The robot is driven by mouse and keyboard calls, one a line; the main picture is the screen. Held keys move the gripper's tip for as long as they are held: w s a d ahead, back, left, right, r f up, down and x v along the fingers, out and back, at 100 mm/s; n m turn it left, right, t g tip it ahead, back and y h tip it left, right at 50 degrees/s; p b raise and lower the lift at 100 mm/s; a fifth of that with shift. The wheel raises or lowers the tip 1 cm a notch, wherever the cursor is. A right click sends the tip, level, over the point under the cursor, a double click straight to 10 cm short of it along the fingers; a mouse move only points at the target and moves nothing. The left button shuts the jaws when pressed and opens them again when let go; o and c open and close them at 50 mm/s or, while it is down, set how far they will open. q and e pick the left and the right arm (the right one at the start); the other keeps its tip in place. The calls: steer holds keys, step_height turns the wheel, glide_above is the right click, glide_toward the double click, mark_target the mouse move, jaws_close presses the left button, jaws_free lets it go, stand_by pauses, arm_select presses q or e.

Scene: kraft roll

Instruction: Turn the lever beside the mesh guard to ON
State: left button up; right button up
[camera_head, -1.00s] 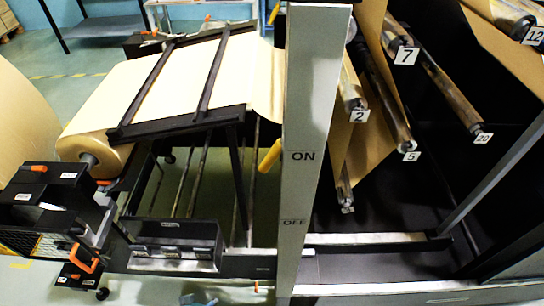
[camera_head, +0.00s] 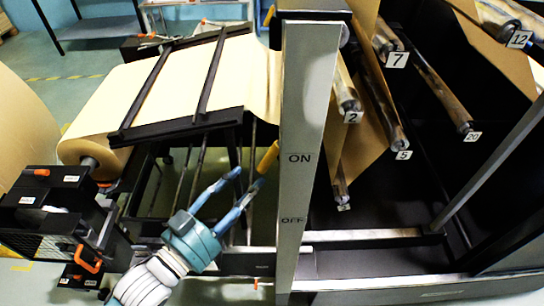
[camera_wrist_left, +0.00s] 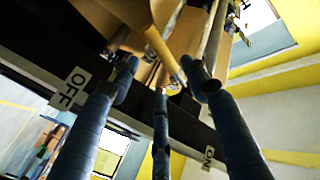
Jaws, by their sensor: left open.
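A yellow lever handle (camera_head: 267,158) shows at the left edge of the grey post (camera_head: 305,120) and is tilted. The post carries an ON label (camera_head: 299,158) and, lower, an OFF label (camera_head: 292,220). In the picture the handle is level with ON; I cannot tell its setting. My left gripper (camera_head: 247,178) is open, its blue fingertips just below and left of the handle. In the left wrist view the yellow handle (camera_wrist_left: 160,45) lies beyond the open fingers (camera_wrist_left: 163,85); I cannot tell whether they touch. My right gripper is out of view.
A dark mesh panel (camera_head: 40,247) is at the lower left, with an orange handle (camera_head: 88,262) nearby. A paper roll (camera_head: 95,145) and black frame bars stand left of the post. Numbered rollers (camera_head: 385,110) are to its right.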

mark_target(270, 162)
arm_select(q)
steer(key=p+x, duration=0.2)
steer(key=x, duration=0.7)
steer(key=shift+a, duration=0.1)
steer(key=shift+p+x, duration=0.35)
steer(key=shift+x, duration=0.4)
steer(key=shift+f, duration=0.1)
jaws_close()
